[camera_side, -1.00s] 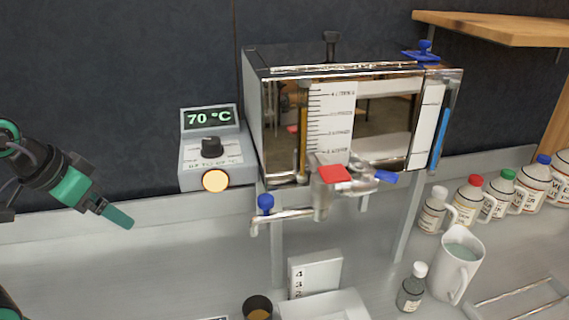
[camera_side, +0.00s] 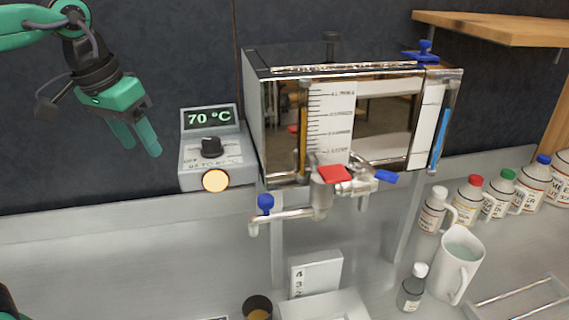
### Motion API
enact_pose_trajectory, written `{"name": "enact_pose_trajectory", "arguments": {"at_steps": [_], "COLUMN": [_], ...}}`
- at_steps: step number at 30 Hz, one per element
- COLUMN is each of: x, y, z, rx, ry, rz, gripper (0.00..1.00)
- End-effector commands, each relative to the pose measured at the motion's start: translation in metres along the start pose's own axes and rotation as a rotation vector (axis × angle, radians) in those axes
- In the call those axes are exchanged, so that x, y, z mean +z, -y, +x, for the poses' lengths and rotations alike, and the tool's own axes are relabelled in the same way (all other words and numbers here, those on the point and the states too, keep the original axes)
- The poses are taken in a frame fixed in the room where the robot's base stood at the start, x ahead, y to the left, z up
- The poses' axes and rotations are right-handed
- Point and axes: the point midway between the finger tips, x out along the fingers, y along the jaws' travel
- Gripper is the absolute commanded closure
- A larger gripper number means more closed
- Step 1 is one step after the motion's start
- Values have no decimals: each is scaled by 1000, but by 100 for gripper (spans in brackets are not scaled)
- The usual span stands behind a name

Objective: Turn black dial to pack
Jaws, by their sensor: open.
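The black dial (camera_side: 211,146) sits on top of a grey control box (camera_side: 190,181) left of the evaporator tank. Small lettering is printed around the dial, too small to read fully. The box's display (camera_side: 209,117) reads 70 °C, and a round orange light (camera_side: 215,180) glows on its front. My gripper (camera_side: 138,150) is left of the box at about the dial's height, with its two green fingers apart, pointing down and slightly right. It is empty and not touching the dial.
The glass-fronted tank (camera_side: 385,130) stands just right of the box, with a red-handled valve (camera_side: 334,174) and a blue-handled tap (camera_side: 265,202) below. Several bottles and a white jug (camera_side: 455,265) stand at right.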

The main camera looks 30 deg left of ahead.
Motion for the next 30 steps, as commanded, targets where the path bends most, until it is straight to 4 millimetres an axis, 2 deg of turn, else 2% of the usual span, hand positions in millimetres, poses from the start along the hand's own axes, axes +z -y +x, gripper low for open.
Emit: {"name": "enact_pose_trajectory", "arguments": {"at_steps": [6,16,24,30], "x": [-36,-80,-98,-101], "y": [-24,-61,-83,-87], "z": [-17,-33,-38,-39], "rx": [-6,-33,-56,-61], "ry": [82,199,261,272], "rz": [-19,-52,-69,-74], "gripper": [48,48,48,48]}}
